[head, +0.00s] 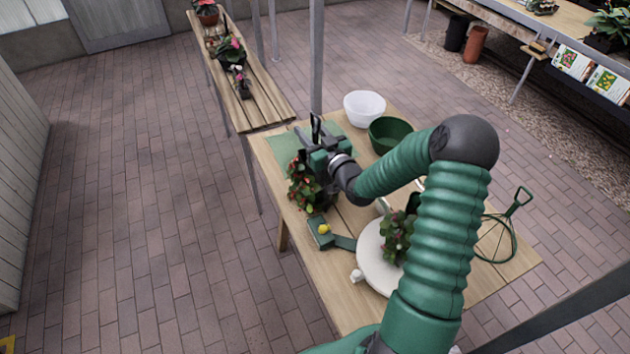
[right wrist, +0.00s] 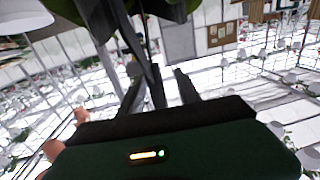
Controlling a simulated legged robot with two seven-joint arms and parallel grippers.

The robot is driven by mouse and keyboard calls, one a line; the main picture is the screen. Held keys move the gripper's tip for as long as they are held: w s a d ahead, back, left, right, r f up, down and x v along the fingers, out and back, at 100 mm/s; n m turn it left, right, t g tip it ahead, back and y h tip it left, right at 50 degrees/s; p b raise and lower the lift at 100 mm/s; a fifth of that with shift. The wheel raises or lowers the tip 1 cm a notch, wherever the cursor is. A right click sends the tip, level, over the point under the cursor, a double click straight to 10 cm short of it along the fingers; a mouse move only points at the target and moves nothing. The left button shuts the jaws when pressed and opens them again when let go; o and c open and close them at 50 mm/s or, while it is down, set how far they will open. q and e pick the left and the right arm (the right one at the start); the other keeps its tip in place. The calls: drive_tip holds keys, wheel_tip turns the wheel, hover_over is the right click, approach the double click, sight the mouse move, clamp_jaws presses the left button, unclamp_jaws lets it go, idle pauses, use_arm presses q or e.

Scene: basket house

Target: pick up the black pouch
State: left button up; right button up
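My right gripper (head: 318,128) is over the far left part of the wooden table in the head view, fingers pointing up and away. Its two dark fingers stand apart in the right wrist view (right wrist: 160,88). A black, soft-looking thing (right wrist: 105,30), perhaps the black pouch, hangs close by the left finger, with a narrow dark strip reaching down between the fingers; I cannot tell if they touch. Green leaves (right wrist: 165,8) show above it. In the head view a red-flowered plant (head: 302,185) is just below the gripper, its container mostly hidden. My left gripper is not in view.
On the table (head: 345,295) are a white bowl (head: 364,107), a green bowl (head: 388,132), a round white disc (head: 372,262) with a second plant (head: 397,235), and a green-handled wire tool (head: 515,205). A narrow plant bench (head: 262,105) stands behind. The brick floor at left is clear.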

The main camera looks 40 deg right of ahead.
drive_tip(key=shift+s, duration=0.15)
clamp_jaws()
idle(1.1)
drive_tip(key=shift+d+r, duration=0.1)
drive_tip(key=shift+r, duration=0.05)
